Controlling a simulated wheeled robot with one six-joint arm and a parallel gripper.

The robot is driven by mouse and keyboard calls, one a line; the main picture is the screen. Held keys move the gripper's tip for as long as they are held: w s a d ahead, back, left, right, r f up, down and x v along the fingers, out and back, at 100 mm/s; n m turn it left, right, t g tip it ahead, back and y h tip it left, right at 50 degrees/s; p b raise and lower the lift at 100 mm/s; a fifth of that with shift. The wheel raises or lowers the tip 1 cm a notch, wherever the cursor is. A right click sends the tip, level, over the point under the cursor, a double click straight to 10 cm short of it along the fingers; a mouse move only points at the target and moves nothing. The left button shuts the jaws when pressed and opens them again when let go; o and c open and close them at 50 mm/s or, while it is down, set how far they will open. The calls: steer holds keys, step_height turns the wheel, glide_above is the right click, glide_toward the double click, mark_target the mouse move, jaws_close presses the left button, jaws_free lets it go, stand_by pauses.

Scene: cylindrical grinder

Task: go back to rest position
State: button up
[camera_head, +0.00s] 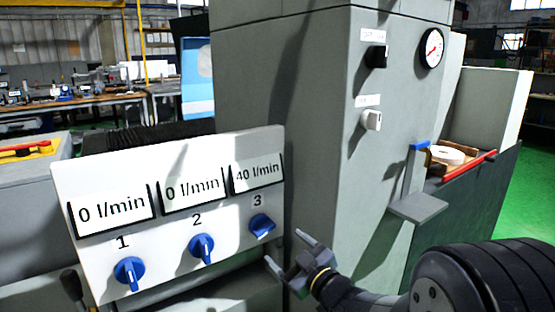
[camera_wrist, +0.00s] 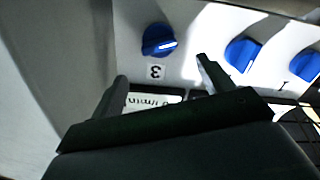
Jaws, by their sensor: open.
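My gripper (camera_head: 288,254) is at the lower middle of the head view, just right of and below the white flow panel (camera_head: 150,222). Its two fingers are spread with nothing between them. The panel carries three blue knobs: knob 1 (camera_head: 130,272), knob 2 (camera_head: 201,248) and knob 3 (camera_head: 262,226). The displays read 0 l/min, 0 l/min and 40 l/min. Knob 3 is turned differently from the other two. In the wrist view the open fingers (camera_wrist: 162,88) stand in front of the panel, with knob 3 (camera_wrist: 158,40) beyond them, apart from both.
The grey machine housing (camera_head: 285,90) rises behind my gripper. It carries a black switch (camera_head: 376,56), a white switch (camera_head: 371,120) and a gauge (camera_head: 431,48). A ledge (camera_head: 418,207) juts out on the right. A black lever (camera_head: 73,283) stands left of the panel.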

mark_target(266, 233)
steer(key=b+x, duration=0.1)
steer(key=x, duration=1)
steer(key=shift+s+f+n+b, duration=0.1)
steer(key=shift+s+n+b, duration=0.1)
steer(key=shift+n+b, duration=0.6)
steer(key=n, duration=0.3)
steer(key=shift+b, duration=0.4)
steer(key=n+b, duration=0.2)
steer(key=n, duration=0.2)
steer(key=shift+f+n, duration=0.1)
steer(key=shift+n, duration=0.2)
steer(key=s+d+f+m+h, duration=0.1)
steer(key=s+d+f, duration=0.1)
steer(key=s+d, duration=0.5)
steer(key=shift+s+m+h, duration=0.3)
steer(key=shift+s, duration=1.25)
